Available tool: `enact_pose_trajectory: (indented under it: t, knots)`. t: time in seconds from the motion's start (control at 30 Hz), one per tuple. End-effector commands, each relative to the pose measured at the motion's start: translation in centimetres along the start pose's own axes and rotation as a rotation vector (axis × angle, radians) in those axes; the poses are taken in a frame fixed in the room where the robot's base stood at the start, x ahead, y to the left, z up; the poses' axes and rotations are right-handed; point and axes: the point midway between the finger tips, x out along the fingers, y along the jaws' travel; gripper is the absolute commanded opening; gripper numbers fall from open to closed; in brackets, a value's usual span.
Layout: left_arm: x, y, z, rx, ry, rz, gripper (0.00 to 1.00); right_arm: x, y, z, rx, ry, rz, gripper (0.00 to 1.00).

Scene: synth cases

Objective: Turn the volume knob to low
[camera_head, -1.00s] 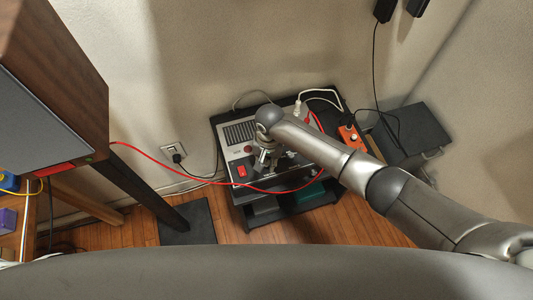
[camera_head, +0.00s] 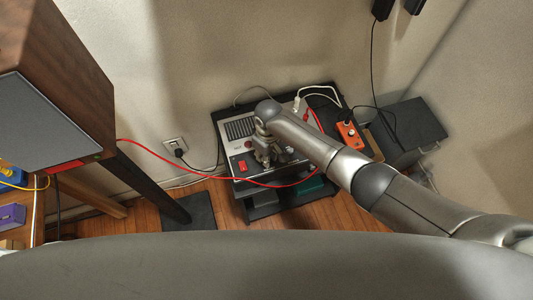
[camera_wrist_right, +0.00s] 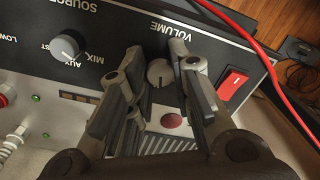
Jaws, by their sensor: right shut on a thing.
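The volume knob (camera_wrist_right: 160,73) is a small grey dial under the VOLUME label on the amplifier's dark front panel, seen in the right wrist view. My right gripper (camera_wrist_right: 158,62) has one finger on each side of the knob and is shut on it. In the head view my right gripper (camera_head: 265,152) is over the front of the grey amplifier (camera_head: 240,131), and the wrist hides the knob. The knob's pointer direction is hard to read. My left gripper is in neither view.
A red rocker switch (camera_wrist_right: 232,84) sits close beside the right finger. A SOURCE knob (camera_wrist_right: 66,46) is on the other side. A red cable (camera_head: 220,181) loops across the amplifier's front. An orange box (camera_head: 349,135) stands right of it, and a wooden speaker cabinet (camera_head: 85,55) at left.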

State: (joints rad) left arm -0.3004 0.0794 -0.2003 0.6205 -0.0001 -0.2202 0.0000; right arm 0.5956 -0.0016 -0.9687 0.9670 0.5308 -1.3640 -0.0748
Motion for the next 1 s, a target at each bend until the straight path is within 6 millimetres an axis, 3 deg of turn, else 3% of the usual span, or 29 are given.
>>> enact_pose_trajectory:
  t: [0.6, 1.0]
  knots:
    - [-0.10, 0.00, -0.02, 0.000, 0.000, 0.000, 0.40, 0.05, 0.02, 0.00, -0.550, -0.023, -0.001, 0.00]
    - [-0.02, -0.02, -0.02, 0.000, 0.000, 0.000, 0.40, 0.04, 0.07, -0.01, -0.736, -0.031, -0.001, 0.00]
